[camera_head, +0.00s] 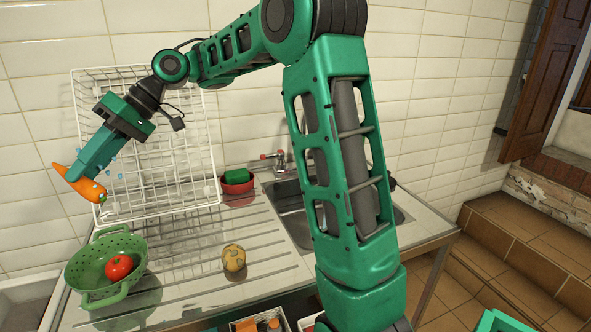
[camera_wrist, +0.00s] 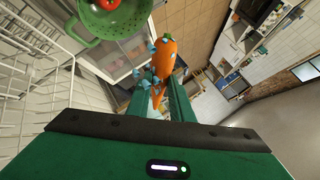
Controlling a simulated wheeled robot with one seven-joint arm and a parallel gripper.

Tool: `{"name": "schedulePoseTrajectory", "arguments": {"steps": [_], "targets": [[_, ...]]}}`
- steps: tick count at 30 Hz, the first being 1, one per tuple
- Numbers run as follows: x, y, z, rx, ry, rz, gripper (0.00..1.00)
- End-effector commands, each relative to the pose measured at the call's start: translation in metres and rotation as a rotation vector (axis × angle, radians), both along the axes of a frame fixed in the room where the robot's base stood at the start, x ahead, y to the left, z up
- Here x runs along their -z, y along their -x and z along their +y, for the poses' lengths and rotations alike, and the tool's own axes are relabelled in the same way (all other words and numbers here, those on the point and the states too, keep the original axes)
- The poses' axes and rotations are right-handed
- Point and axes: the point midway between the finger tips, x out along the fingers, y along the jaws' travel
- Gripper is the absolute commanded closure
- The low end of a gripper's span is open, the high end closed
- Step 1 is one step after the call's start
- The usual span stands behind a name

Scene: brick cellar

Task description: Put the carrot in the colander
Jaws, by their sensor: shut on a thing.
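An orange carrot (camera_head: 84,186) is held in my gripper (camera_head: 84,178), up in the air at the left. In the wrist view the carrot (camera_wrist: 165,62) sticks out from between the fingertips of my gripper (camera_wrist: 157,100). Small blue marks show around the carrot and fingertips; I cannot tell what they are. The green colander (camera_head: 75,266) stands on the drainboard at the lower left, below the carrot. A red tomato (camera_head: 119,267) lies in it. In the wrist view the colander (camera_wrist: 95,32) is at the upper left, apart from the carrot.
A white wire dish rack (camera_head: 213,150) stands against the tiled wall behind my gripper. A potato (camera_head: 233,258) lies on the ribbed steel drainboard (camera_head: 190,290). A red bowl with a green sponge (camera_head: 237,176) sits by the sink (camera_head: 293,222).

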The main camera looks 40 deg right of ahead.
Motion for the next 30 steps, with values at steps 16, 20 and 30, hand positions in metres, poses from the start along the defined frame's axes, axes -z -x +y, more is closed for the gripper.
{"name": "schedulePoseTrajectory", "arguments": {"steps": [16, 20, 30], "targets": [[0.075, 0.001, 0.002, -0.003, -0.001, 0.003, 1.00], [0.089, 0.001, 0.003, -0.004, -0.001, 0.004, 1.00], [0.098, 0.001, 0.004, -0.005, -0.001, 0.000, 1.00]]}}
